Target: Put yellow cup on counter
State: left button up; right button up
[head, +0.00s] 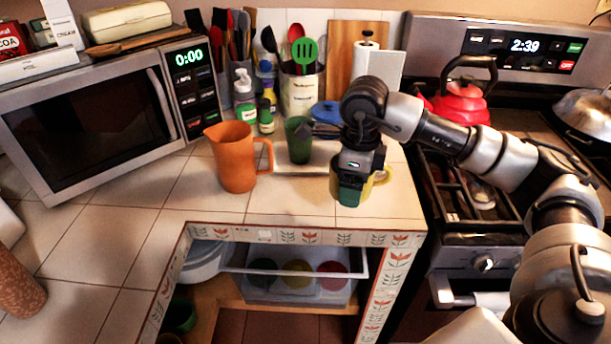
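The yellow cup (368,190) is at the front right of the tiled counter (300,204), with its handle toward the right. My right gripper (350,194) comes in from the right and points down at the cup, covering much of it. The fingertips overlap the cup in the picture. I cannot tell whether they are closed on it, or whether the cup's base touches the tiles. My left gripper is not in view.
An orange pitcher (236,158) and a green cup (299,142) stand left of the yellow cup. A stove with a red kettle (461,103) is at right, a microwave (95,118) at left. Below the counter, an open drawer (300,296) holds cups.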

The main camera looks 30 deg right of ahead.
jog(key=d+r+m, duration=0.2)
jog(key=d+m, duration=0.5)
jog(key=m, duration=0.6)
jog(key=m+p, duration=0.1)
jog(key=m, duration=0.1)
send_over(329, 199)
notch_tip(329, 199, down, 7)
jog(key=shift+r, duration=0.1)
notch_tip(329, 199, down, 4)
jog(key=shift+r+p, duration=0.25)
jog(key=shift+p, duration=0.3)
jog(key=shift+f, duration=0.35)
jog(key=shift+f, duration=0.2)
jog(key=o, duration=0.8)
